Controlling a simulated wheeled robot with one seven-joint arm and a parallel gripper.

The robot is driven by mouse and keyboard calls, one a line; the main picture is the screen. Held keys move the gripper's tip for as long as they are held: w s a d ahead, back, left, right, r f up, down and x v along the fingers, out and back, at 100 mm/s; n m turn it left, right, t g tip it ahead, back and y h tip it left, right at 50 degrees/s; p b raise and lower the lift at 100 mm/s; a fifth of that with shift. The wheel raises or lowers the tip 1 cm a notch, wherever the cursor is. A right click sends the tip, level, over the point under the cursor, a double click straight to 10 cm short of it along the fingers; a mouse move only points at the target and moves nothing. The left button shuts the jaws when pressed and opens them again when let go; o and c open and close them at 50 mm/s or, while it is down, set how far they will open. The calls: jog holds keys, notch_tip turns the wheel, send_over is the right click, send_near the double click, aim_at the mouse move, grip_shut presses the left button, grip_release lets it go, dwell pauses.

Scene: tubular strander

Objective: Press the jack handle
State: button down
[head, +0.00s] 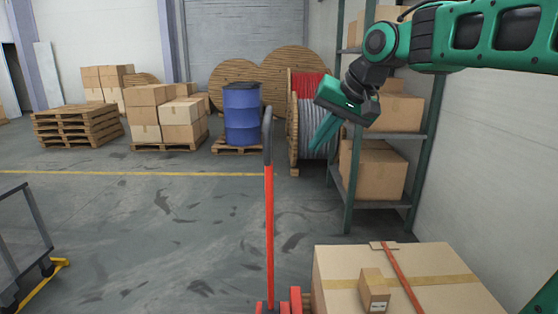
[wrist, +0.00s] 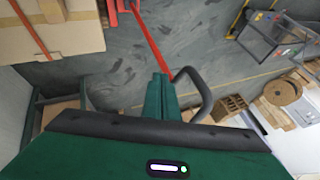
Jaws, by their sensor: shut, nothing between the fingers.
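The jack handle is a red pole (head: 269,230) with a black loop grip (head: 268,135) at its top. It stands upright in the middle of the head view, above the red jack base (head: 285,304) at the bottom edge. My gripper (head: 315,144) is shut and empty, to the right of the loop in the head view, pointing down and left. In the wrist view the shut fingers (wrist: 158,82) appear just left of the black loop (wrist: 208,98), with the red pole (wrist: 150,38) running up beyond them. I cannot tell the exact gap; no contact is clear.
A large carton (head: 335,270) with a small box (head: 374,290) on it sits at the lower right. A shelf rack (head: 349,205) with boxes stands behind my gripper. A cart (head: 22,240) is at the left. The floor left of the handle is clear.

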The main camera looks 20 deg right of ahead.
jog(key=shift+w+a+r, duration=0.35)
jog(key=shift+a+r, duration=0.15)
jog(key=shift+r, duration=0.1)
jog(key=w+a+f, duration=0.5)
jog(key=w+f, duration=0.2)
jog(key=f, duration=0.1)
jog(key=shift+w+a, duration=0.3)
jog(key=shift+a, duration=0.05)
